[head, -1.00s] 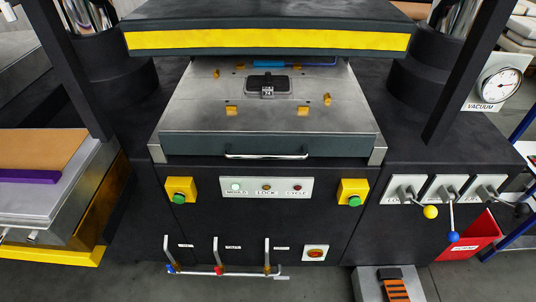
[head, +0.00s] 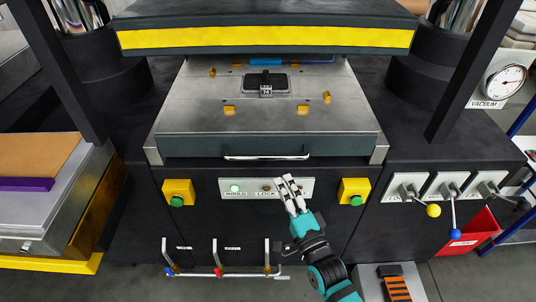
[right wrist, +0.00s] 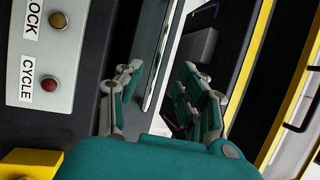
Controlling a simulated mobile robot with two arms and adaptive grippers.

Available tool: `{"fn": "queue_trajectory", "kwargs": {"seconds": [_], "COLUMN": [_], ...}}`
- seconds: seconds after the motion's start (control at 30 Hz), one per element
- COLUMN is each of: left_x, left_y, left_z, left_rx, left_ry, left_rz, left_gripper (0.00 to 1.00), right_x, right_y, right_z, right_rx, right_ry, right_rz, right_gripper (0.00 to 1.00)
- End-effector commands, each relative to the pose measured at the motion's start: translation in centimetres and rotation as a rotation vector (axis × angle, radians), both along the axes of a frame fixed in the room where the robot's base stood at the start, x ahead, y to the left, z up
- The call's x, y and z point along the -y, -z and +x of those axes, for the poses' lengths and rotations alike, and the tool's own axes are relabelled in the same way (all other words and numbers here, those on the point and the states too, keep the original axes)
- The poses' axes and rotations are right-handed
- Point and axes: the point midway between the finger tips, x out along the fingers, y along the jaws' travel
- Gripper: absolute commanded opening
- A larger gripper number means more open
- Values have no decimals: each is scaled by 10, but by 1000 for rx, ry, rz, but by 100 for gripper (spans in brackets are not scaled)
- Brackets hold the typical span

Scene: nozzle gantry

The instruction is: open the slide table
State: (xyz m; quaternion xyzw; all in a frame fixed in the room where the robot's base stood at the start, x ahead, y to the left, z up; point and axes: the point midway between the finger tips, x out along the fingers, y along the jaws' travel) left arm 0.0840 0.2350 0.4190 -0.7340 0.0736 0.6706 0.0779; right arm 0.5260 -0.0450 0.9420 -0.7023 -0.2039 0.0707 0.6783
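The slide table (head: 200,108) is a grey metal plate with a dark front panel, under the yellow-striped upper plate. A silver bar handle (head: 266,157) runs along its front; it seems to show between the fingers in the right wrist view (right wrist: 160,60). My right gripper (head: 291,180) is in front of the control panel, below and slightly right of the handle's middle, not touching it. In the right wrist view its fingers (right wrist: 160,98) are spread apart with nothing held. My left gripper is not in view.
The panel (head: 250,195) with lamps sits behind the gripper, between two yellow button boxes (head: 178,192) (head: 354,190). Small levers (head: 217,262) stick out below. Ball-ended levers (head: 433,210) are at right. Dark posts flank the press.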

Motion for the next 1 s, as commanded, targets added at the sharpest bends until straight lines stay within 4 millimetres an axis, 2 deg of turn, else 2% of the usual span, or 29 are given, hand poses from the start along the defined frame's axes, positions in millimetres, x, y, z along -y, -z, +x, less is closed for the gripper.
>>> {"fn": "queue_trajectory", "kwargs": {"seconds": [0.1,0.3,0.5,0.67,0.93,1.0], "left_x": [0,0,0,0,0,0], "left_y": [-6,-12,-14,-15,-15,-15], "left_z": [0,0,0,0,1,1], "left_rx": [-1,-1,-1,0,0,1], "left_ry": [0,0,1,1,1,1], "left_rz": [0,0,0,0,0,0], "left_gripper": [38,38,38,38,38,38], "right_x": [-11,-27,-37,-40,-40,-41], "right_y": [-8,-14,-17,-18,-18,-18], "right_z": [26,63,87,95,96,95], "right_rx": [2,1,0,-1,-1,-1], "right_ry": [0,0,0,0,0,0], "right_rz": [0,-2,-2,-3,-3,-3], "right_gripper": [38,38,38,38,38,29]}}
